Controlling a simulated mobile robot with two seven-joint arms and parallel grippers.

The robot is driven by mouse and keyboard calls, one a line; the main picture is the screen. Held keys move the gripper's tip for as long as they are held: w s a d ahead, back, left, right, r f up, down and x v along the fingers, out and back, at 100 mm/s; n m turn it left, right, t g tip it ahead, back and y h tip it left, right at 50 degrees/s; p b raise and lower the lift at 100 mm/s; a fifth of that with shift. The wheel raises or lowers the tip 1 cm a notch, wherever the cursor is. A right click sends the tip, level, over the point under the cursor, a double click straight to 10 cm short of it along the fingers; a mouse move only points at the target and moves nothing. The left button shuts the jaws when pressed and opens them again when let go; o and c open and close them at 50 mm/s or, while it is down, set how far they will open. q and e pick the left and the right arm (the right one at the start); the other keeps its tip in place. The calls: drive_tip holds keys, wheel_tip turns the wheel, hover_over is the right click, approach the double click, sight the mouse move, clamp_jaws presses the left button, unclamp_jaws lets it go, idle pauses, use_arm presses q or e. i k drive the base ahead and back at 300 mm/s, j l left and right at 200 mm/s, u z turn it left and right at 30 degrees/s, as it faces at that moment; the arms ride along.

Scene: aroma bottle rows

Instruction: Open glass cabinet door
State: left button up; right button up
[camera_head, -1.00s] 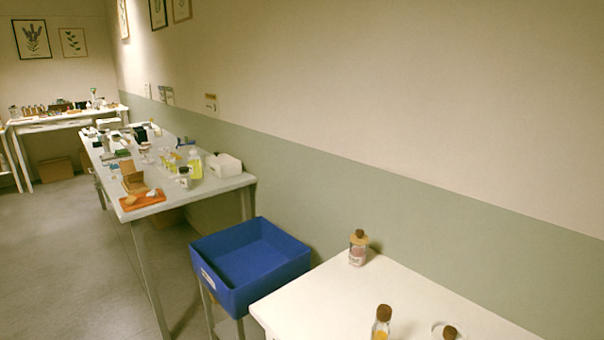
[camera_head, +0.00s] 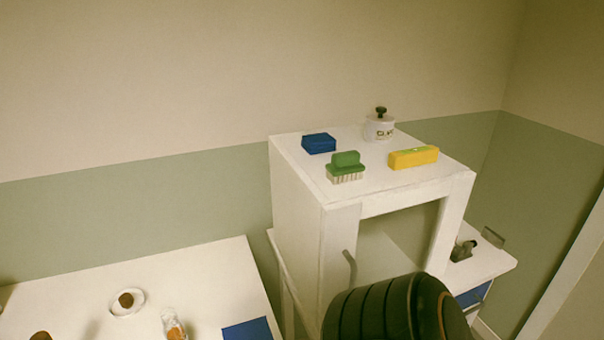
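The white cabinet (camera_head: 298,215) stands on a white table right of the middle. Its front is a glass door with a white frame (camera_head: 453,215), and it looks shut. A grey curved handle (camera_head: 349,268) sits on the left side of the door. A dark ribbed part of my own arm rises from the bottom edge and hides the lower part of the door. Neither of my grippers shows, so their fingers cannot be seen.
On the cabinet top are a blue box (camera_head: 319,143), a green brush (camera_head: 345,168), a yellow block (camera_head: 413,157) and a lidded jar (camera_head: 379,125). A white table (camera_head: 215,275) at left holds a dish (camera_head: 127,302), a bottle (camera_head: 173,325) and a blue mat (camera_head: 247,329).

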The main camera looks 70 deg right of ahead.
sight(338, 270)
drive_tip(key=z, duration=2.65)
